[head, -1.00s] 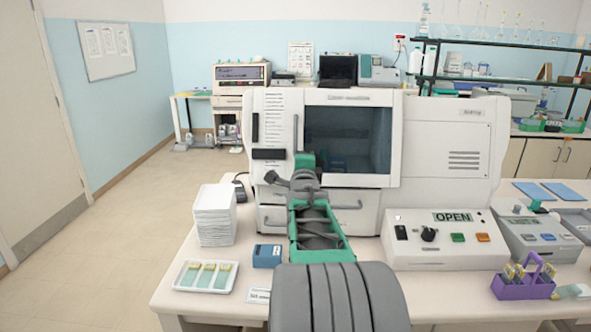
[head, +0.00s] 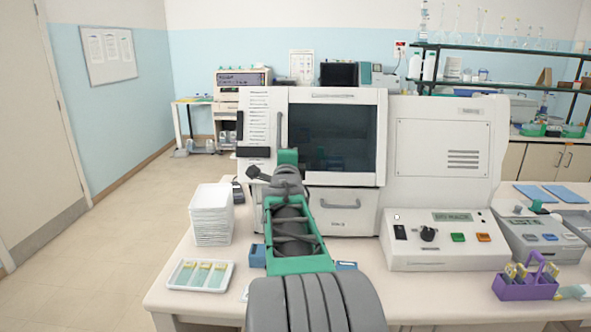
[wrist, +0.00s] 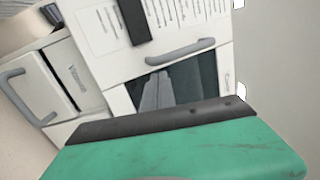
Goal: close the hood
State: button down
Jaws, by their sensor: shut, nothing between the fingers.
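The hood (head: 333,95) is the white-framed front with a dark window on the big white machine. It stands upright across the opening and looks down, its lower edge just above the drawers. A grey vertical handle (head: 279,135) is at its left side. My gripper (head: 288,157) is in front of the window's lower left, its fingertips mostly hidden by my own arm. In the wrist view my gripper (wrist: 165,122) is shut and empty, with the hood's window (wrist: 185,80) and a grey handle (wrist: 180,52) beyond it. Whether it touches the hood cannot be told.
A control box (head: 445,250) with a small display stands to the right. A purple slide rack (head: 525,286) is at the front right. A stack of white trays (head: 212,215) and a slide tray (head: 200,275) are on the left. A blue box (head: 257,256) is partly behind my arm.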

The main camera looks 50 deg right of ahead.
jog(key=s+a+b, duration=0.4)
jog(key=s+a, duration=0.2)
jog(key=s, duration=0.4)
jog(key=w+a+f+n+g+y+p, duration=0.15)
jog(key=a+f+n+y, duration=0.25)
jog(key=a+f+n, duration=0.5)
jog(key=w+a+f+n+g+y+p, duration=0.1)
jog(key=w+a+f+n+y, duration=0.35)
jog(key=a, duration=0.75)
jog(key=s+a+f+n+g+y+p, duration=0.1)
jog(key=s+a+f+n+g+y, duration=0.3)
jog(key=s+a+f+n, duration=1)
jog(key=s+a+g, duration=0.1)
jog(key=a+g, duration=0.2)
jog(key=shift+s+a+f+p, duration=0.3)
jog(key=shift+a+f+p, duration=0.05)
jog(key=shift+a+p, duration=0.05)
jog(key=shift+n+y, duration=0.25)
